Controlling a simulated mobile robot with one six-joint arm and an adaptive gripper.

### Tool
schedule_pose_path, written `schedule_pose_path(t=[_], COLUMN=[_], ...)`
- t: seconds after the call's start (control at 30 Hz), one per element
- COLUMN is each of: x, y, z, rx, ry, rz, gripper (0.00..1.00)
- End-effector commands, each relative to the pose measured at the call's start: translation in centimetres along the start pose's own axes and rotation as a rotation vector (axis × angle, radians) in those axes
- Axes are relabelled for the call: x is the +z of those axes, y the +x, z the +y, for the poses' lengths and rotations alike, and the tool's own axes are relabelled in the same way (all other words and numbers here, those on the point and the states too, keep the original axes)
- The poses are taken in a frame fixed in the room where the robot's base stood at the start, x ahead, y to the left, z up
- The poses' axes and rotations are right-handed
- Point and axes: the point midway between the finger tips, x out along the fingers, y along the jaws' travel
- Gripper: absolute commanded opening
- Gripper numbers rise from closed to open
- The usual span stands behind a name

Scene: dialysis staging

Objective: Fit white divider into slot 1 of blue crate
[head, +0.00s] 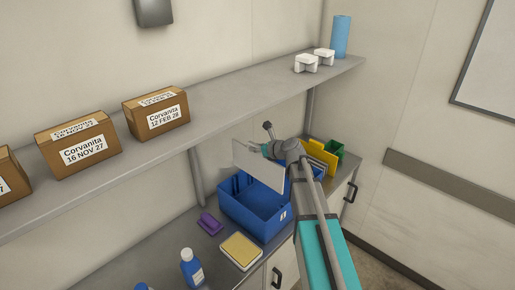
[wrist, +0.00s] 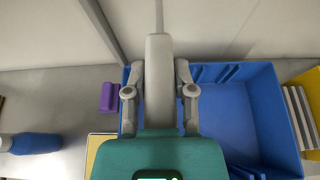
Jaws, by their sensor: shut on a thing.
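The white divider (head: 254,166) is a flat pale panel, held roughly upright over the blue crate in the head view. My gripper (head: 268,150) is shut on its upper part. The blue crate (head: 254,215) stands open on the counter below, partly hidden by the divider and my arm. In the wrist view the crate (wrist: 279,120) lies below and to the right of my gripper, with slot ribs at its back and front walls. The divider's lower edge appears above the crate; I cannot tell whether it touches a slot.
A yellow holder (head: 320,153) and green bin (head: 338,148) stand right of the crate. A purple item (head: 209,223), yellow pad (head: 241,251) and blue bottle (head: 191,267) stand left and in front. A shelf (head: 225,98) with boxes overhangs the counter behind.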

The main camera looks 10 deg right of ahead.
Motion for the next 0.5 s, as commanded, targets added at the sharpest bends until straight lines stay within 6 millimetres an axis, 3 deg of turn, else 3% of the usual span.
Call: schedule_pose_path(t=[0.5], x=[-0.88], y=[0.32], z=[-0.03], rx=[0.000], ry=[0.001], rz=[0.001], gripper=[0.00])
